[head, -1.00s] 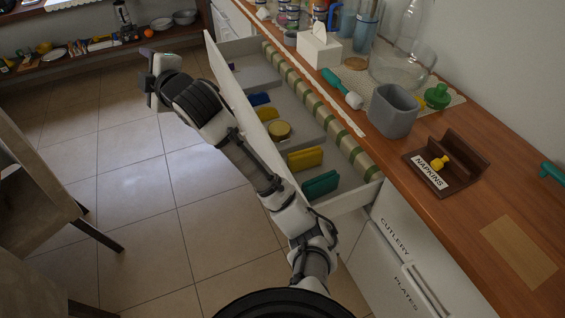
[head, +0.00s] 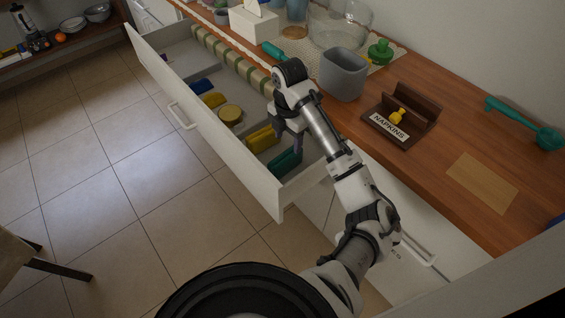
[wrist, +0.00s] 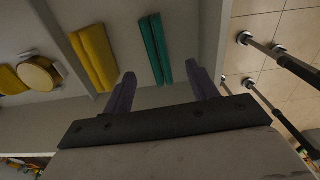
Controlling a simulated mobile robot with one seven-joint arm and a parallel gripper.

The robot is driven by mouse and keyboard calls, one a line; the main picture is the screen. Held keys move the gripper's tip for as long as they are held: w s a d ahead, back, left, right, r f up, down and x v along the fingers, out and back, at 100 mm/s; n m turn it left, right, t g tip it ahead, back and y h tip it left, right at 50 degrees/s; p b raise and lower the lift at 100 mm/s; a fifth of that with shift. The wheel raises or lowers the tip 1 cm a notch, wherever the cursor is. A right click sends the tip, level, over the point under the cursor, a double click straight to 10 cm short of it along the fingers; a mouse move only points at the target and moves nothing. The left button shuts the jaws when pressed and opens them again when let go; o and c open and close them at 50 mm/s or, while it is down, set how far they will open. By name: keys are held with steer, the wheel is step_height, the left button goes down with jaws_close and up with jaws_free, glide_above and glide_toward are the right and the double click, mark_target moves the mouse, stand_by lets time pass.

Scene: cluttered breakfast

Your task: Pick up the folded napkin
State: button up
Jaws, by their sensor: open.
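Several folded cloths stand in the open drawer (head: 190,112). A teal one (head: 286,162) is at its near end, a yellow one (head: 260,140) beside it, with another yellow (head: 214,100) and a blue one (head: 201,86) farther back. I cannot tell which is the napkin meant. My gripper (head: 287,147) points down over the near end of the drawer, open and empty. In the wrist view, the teal cloth (wrist: 156,50) lies ahead between the two spread fingers (wrist: 162,88), apart from them; the yellow cloth (wrist: 95,58) is left of them.
A round yellow tin (head: 230,114) lies in the drawer. On the counter stand a grey bin (head: 342,75), a wooden holder labelled NAPKINS (head: 386,126) with a yellow object, a tissue box (head: 252,25) and a teal utensil (head: 520,122). The drawer's walls surround the cloths.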

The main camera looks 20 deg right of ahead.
mark_target(287, 155)
step_height(287, 155, down, 6)
steer(key=shift+f+b, duration=0.1)
steer(key=shift+b, duration=0.35)
steer(key=shift+w+f+p, duration=0.15)
steer(key=shift+f+p, duration=0.15)
steer(key=shift+f, duration=1)
steer(key=shift+w+f+p, duration=0.1)
steer(key=shift+f+p, duration=0.15)
steer(key=shift+f, duration=1)
steer(key=c, duration=1.1)
steer(key=shift+o, duration=0.2)
steer(key=shift+r, duration=0.1)
step_height(287, 155, up, 20)
steer(key=shift+f+p, duration=0.1)
steer(key=shift+p, duration=0.55)
